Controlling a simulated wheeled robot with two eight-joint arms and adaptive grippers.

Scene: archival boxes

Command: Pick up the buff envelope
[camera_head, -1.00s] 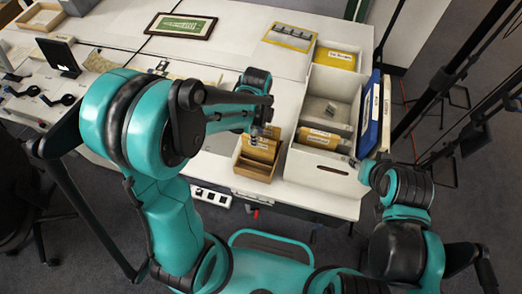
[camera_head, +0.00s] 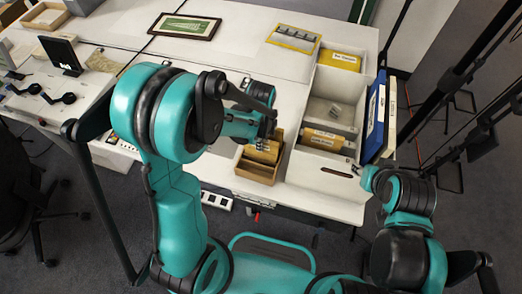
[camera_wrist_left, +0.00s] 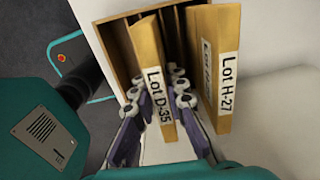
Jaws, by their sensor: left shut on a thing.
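The buff envelope labelled "Lot D-35" (camera_wrist_left: 157,95) stands in a small open wooden box; in the head view my arm and gripper partly cover the envelopes. My left gripper (camera_wrist_left: 155,84) has one finger on each side of it and is shut on it. In the head view the left gripper (camera_head: 267,138) is down at the box (camera_head: 256,172). A second buff envelope, "Lot H-27" (camera_wrist_left: 216,75), stands beside it, outside the right-hand finger. My right gripper (camera_head: 364,174) is by the white box's front right corner, too small to read.
A white divided box (camera_head: 322,171) with buff folders stands just right of the wooden box. Blue and white binders (camera_head: 376,115) stand along its right side. A framed picture (camera_head: 185,27) lies at the back. The middle of the table is clear.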

